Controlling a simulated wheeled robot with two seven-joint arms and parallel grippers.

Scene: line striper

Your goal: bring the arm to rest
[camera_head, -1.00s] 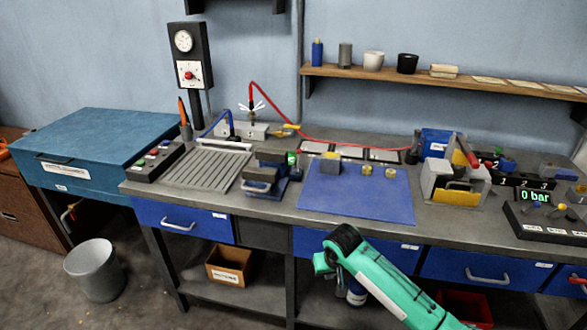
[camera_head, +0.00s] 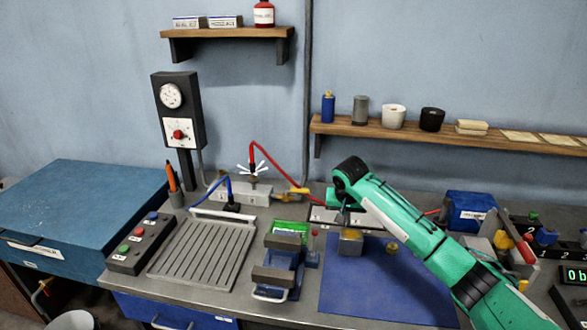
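My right arm (camera_head: 405,225), green with dark joints, reaches in from the lower right over the bench. Its wrist bends down above the blue mat (camera_head: 365,290). My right gripper (camera_head: 345,220) is small and mostly hidden under the wrist, just above a brass-coloured block (camera_head: 350,243) at the mat's back left. I cannot tell whether it touches the block or whether its fingers are open. My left gripper is not in view.
A small vise (camera_head: 277,265) stands left of the mat. A ribbed plate (camera_head: 205,250) and a button box (camera_head: 140,243) are further left. A red hose (camera_head: 285,172) arches behind. A blue box (camera_head: 470,212) stands right of the arm. A shelf (camera_head: 450,138) hangs behind.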

